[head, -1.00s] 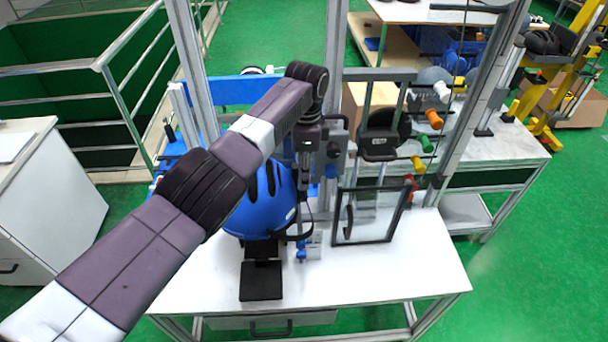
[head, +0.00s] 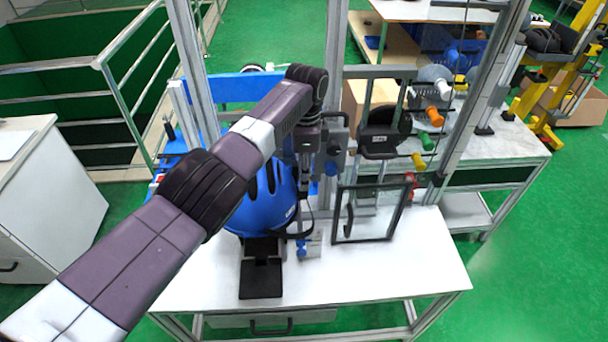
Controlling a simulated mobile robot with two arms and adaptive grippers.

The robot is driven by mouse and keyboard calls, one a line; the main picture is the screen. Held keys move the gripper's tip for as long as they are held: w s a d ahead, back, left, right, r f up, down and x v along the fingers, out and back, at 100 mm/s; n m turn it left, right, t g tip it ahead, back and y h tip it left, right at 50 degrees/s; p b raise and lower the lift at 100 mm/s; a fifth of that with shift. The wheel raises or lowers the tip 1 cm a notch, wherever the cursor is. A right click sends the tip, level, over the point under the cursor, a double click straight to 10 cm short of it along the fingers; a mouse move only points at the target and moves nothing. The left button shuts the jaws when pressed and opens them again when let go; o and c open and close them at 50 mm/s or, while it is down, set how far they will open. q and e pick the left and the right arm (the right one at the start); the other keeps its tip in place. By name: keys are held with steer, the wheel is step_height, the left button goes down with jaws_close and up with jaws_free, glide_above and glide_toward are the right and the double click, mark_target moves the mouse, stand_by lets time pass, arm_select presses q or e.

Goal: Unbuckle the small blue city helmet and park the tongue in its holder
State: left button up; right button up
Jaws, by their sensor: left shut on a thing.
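The blue helmet (head: 263,212) sits on a black stand (head: 261,278) on the white table, partly hidden behind my left arm. A dark strap hangs at its right side (head: 298,234). My left gripper (head: 304,197) points down beside the helmet's right side; its fingers are small and dark here. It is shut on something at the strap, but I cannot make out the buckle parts. A small blue piece on a light holder (head: 303,248) stands just below the gripper, right of the stand. My right gripper is not in view.
A dark-framed clear door panel (head: 367,215) stands open right of the helmet. Metal uprights (head: 335,90) rise behind the table (head: 420,262). Coloured knobs (head: 434,117) line the rig at the right. The table's front right is clear.

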arm_select(q)
steer(key=shift+f, duration=0.5)
stand_by(0.7)
stand_by(0.3)
steer(key=o, duration=0.9)
steer(key=shift+o, duration=0.2)
